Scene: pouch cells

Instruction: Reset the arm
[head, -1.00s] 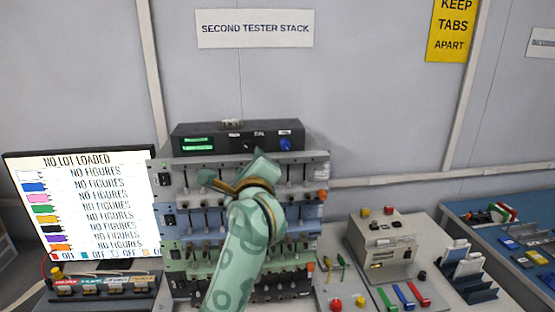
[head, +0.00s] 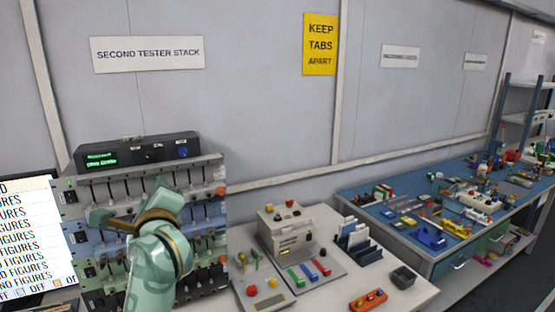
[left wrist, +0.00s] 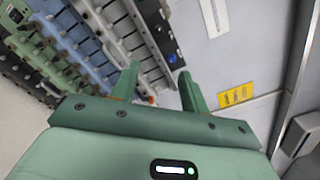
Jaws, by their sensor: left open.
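My left arm comes up from the bottom left of the head view, and its green gripper (head: 103,219) is in front of the tester stack (head: 205,176). In the left wrist view the left gripper (left wrist: 155,82) has its two fingers apart with nothing between them. The stack (left wrist: 110,22) shows beyond the fingers there, with grey, blue and green rows. I cannot tell how far the fingers are from the stack. My right gripper is not in view.
A monitor (head: 30,240) stands left of the stack. To the right are a beige device (head: 290,232), a dark rack (head: 358,245), a small dark bin (head: 403,277) and an orange block (head: 368,300). A blue bench (head: 370,208) with many small items stands farther right.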

